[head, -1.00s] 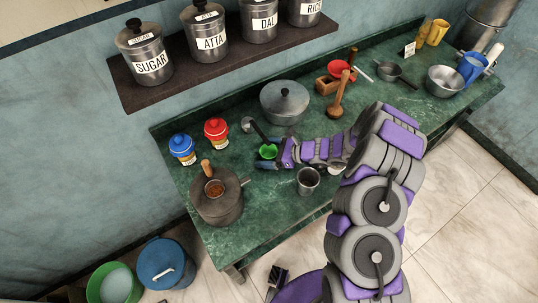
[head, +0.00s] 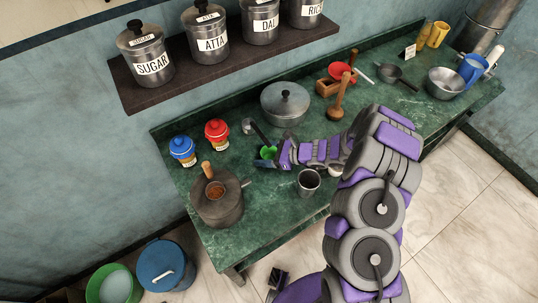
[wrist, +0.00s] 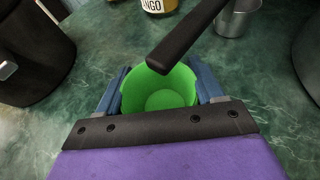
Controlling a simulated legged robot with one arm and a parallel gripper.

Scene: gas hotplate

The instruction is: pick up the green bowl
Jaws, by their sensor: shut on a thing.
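The green bowl (head: 268,153) stands at the middle front part of the counter in the head view, partly hidden by my gripper (head: 266,160). In the wrist view the bowl (wrist: 160,88) sits between the two blue fingers of my gripper (wrist: 161,84), one at each side of its wall. The gripper is shut on it. The near part of the bowl is hidden by the dark plate of my gripper. Whether the bowl is clear of the counter I cannot tell.
A ladle's black handle (wrist: 188,34) crosses above the bowl's far edge. A lidded pot (head: 285,104), a red-lidded jar (head: 216,133), a metal cup (head: 308,181) and a brown-filled pot (head: 217,200) stand around. The green counter (head: 262,208) is bare at the front.

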